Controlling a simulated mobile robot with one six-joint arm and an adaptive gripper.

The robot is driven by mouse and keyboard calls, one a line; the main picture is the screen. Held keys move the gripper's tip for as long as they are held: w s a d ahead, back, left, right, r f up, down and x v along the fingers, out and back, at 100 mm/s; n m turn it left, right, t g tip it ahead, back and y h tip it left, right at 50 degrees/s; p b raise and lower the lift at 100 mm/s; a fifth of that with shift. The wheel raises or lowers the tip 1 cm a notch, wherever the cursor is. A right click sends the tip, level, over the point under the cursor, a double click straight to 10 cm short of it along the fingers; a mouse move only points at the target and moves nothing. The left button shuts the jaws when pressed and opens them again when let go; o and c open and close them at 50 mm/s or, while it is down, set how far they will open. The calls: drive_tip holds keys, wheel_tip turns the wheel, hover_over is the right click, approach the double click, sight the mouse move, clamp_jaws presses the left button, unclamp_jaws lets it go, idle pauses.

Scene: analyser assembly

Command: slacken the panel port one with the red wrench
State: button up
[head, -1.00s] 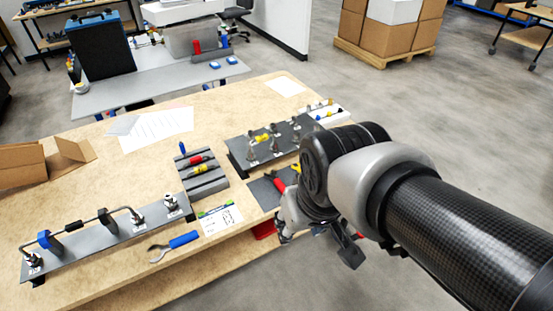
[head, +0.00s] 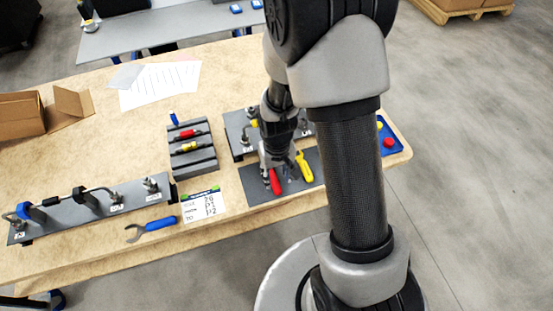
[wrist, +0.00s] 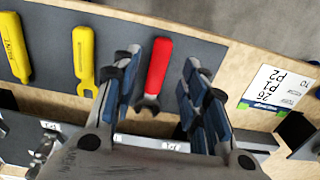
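The red wrench (wrist: 157,68) lies flat on a dark mat (wrist: 130,30), its open jaw toward the fitting panel. It also shows in the head view (head: 274,182). My gripper (wrist: 160,62) is open, pointing down over the red wrench, with one blue-padded finger on each side and the wrench between them. I cannot tell how high the fingers are above it. In the head view my gripper (head: 270,160) partly hides the panel (head: 236,128) with metal fittings behind the mat. Another panel (head: 85,215) with fittings and a bent tube lies at the left.
A yellow wrench (wrist: 84,60) and another yellow tool (wrist: 14,45) lie beside the red one. A printed card (head: 203,205) and a blue-handled wrench (head: 155,225) lie near the front edge. A grey rack (head: 192,148) stands left of the mat. A blue tray (head: 388,138) is at the right.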

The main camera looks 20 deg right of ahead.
sight(276, 186)
drive_tip(key=shift+s+a+f+b, duration=0.1)
drive_tip(key=shift+f+b, duration=0.35)
drive_tip(key=shift+f, duration=0.15)
wheel_tip(276, 186, down, 5)
drive_tip(key=b, duration=0.4)
clamp_jaws()
idle(0.4)
drive_tip(key=r+p, duration=0.2)
drive_tip(key=r, duration=0.1)
drive_tip(key=s+r+p, duration=0.1)
drive_tip(key=r+p, duration=0.2)
drive_tip(key=shift+s+r, duration=0.1)
drive_tip(key=shift+s, duration=0.1)
